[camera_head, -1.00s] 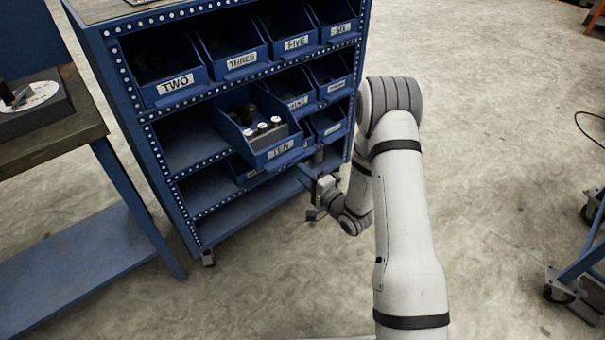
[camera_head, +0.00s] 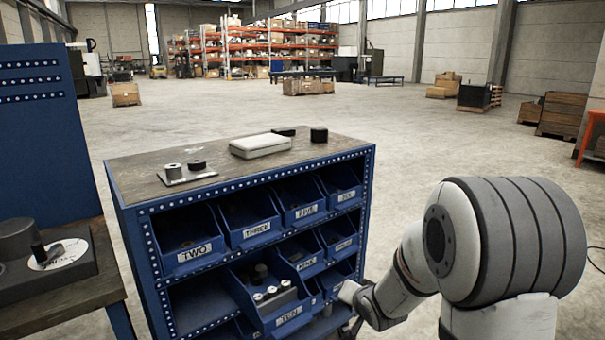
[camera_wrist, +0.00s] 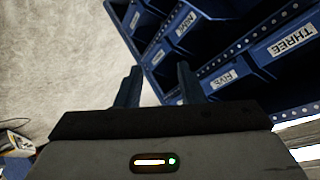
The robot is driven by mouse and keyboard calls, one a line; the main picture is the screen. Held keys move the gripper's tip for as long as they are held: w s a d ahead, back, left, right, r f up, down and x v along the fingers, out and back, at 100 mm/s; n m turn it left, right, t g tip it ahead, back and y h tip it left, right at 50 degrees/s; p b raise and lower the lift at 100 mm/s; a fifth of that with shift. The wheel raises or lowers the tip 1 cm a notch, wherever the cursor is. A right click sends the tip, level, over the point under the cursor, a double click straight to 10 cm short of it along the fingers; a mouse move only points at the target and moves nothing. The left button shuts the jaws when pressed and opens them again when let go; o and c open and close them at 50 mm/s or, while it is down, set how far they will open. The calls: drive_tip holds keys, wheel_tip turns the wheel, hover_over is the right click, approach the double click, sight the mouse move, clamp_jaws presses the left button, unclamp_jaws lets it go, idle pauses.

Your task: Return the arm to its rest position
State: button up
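My arm reaches in from the right in the head view, with its large grey-banded joint near the camera and its wrist (camera_head: 378,308) low beside the right side of the blue bin rack (camera_head: 128,222). My gripper (camera_wrist: 157,86) shows in the wrist view with its two dark fingers apart and nothing between them. Floor and rack bins show beyond the fingers. The fingertips are not clear in the head view. The bin labelled TEN (camera_head: 291,318) sticks out from the rack and holds black and white-topped parts.
Bins labelled TWO (camera_head: 194,253) and THREE (camera_head: 257,230) sit in the upper row. A white box (camera_head: 260,146) and small dark parts lie on the rack top. A workbench (camera_head: 85,292) stands at left. Open floor lies to the right and behind.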

drive_tip(key=s+r+n+g+p, duration=0.1)
drive_tip(key=s+r+g+p, duration=0.1)
drive_tip(key=s+r, duration=0.4)
drive_tip(key=s+d+r+n+g+h+p, duration=0.1)
drive_tip(key=s+r+n+g+p, duration=0.1)
drive_tip(key=s+r, duration=0.5)
drive_tip(key=s+d+r+n+g+p, duration=0.1)
drive_tip(key=s+r+p, duration=0.4)
drive_tip(key=s, duration=1)
drive_tip(key=r+n+g, duration=0.1)
drive_tip(key=g, duration=0.1)
drive_tip(key=shift+s+d+r+g+h, duration=0.2)
drive_tip(key=shift+s+r+g+h, duration=0.1)
drive_tip(key=shift+s+r+g, duration=0.1)
